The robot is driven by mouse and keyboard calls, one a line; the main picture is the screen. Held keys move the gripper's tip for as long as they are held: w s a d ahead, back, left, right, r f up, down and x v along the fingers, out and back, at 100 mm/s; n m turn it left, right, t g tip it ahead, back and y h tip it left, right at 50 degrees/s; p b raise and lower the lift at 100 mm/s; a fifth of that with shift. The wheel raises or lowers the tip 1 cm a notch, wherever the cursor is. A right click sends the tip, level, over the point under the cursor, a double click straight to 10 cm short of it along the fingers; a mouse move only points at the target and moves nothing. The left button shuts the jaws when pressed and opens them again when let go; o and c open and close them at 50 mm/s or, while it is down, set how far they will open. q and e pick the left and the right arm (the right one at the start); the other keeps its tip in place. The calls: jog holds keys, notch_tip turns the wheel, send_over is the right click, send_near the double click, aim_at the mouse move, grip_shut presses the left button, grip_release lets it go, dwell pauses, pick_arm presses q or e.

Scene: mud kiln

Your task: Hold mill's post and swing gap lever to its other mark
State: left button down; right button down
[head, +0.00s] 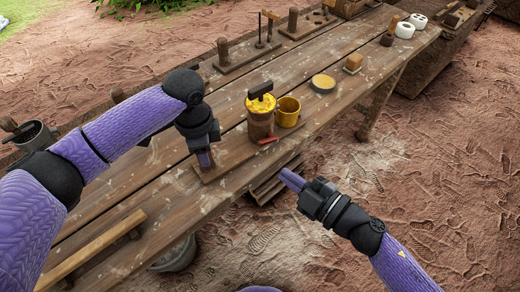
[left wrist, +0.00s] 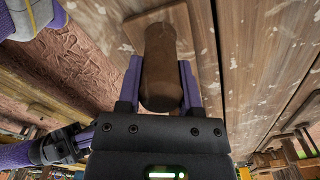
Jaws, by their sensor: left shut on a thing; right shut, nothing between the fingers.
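The mill (head: 261,124) stands on a wooden base board (head: 222,168) on the table. It has a brown body, a yellow top and a dark crank. A small red lever (head: 268,140) sticks out low on its front. My left gripper (head: 206,160) is at the left end of the base board. The left wrist view shows its purple fingers shut on a round brown wooden post (left wrist: 162,65). The post is mostly hidden in the head view. My right gripper (head: 290,180) is shut and empty, past the table's front edge, lower right of the lever and apart from it.
A yellow cup (head: 288,112) stands close to the mill's right side. A round yellow-topped disc (head: 323,83) and a wooden block (head: 352,64) lie further right. A pegged board (head: 245,55) is behind.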

aim_at(268, 141)
jog(key=n+h, duration=0.1)
jog(key=n, duration=0.6)
jog(key=w+d+n+h, duration=0.1)
jog(key=n, duration=0.6)
jog(key=d+n+g, duration=0.1)
jog(key=n, duration=0.6)
jog(key=shift+w+h, duration=0.15)
jog(key=shift+h, duration=0.25)
jog(key=x, duration=1)
